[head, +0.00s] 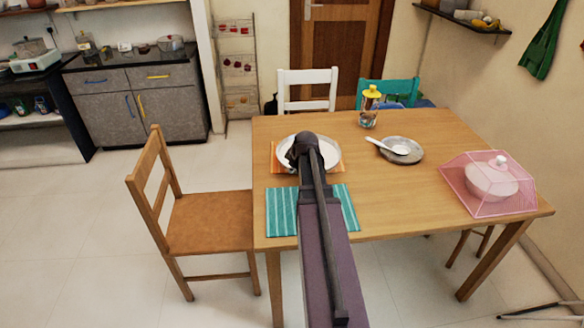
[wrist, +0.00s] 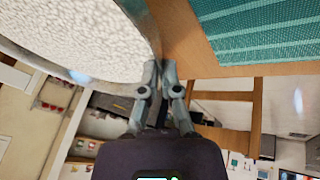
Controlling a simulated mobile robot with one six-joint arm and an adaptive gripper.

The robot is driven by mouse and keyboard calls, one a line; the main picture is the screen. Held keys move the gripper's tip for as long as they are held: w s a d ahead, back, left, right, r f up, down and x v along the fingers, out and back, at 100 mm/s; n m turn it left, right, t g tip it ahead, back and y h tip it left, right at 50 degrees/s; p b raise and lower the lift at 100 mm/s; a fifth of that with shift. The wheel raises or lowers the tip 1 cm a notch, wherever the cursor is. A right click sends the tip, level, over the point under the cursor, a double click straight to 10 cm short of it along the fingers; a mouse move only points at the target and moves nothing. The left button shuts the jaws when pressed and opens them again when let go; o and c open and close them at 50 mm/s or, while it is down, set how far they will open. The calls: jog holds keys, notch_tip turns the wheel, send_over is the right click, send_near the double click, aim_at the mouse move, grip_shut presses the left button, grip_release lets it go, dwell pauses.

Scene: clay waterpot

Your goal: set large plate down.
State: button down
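The large plate (head: 290,157) is white with a grey rim, over the orange striped placemat (head: 333,165) at the table's left side. In the wrist view the plate (wrist: 70,35) fills the upper left, with a speckled white surface and a shiny rim. My gripper (wrist: 159,66) has its two fingers close together at the plate's rim, with the edge between their tips. I cannot tell whether the plate touches the placemat.
A teal striped placemat (head: 285,211) lies in front on the wooden table (head: 395,215). To the right are a grey plate with a spoon (head: 404,151), a yellow-lidded jar (head: 369,107) and a pink mesh cover (head: 490,186) over a bowl. Chairs (head: 210,220) stand around the table.

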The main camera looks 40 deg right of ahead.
jog(key=w+d, duration=0.2)
jog(key=w, duration=0.1)
jog(key=w+d, duration=0.1)
jog(key=shift+w+f, duration=0.15)
jog(key=shift+f, duration=0.1)
jog(key=shift+w+d, duration=0.3)
jog(key=shift+w, duration=0.1)
jog(key=shift+w+f+b, duration=0.15)
jog(key=shift+f+b, duration=0.2)
jog(key=shift+b, duration=0.2)
jog(key=shift+f+b, duration=1.45)
jog(key=shift+f, duration=0.15)
jog(key=c, duration=0.8)
grip_release()
jog(key=shift+r, duration=0.25)
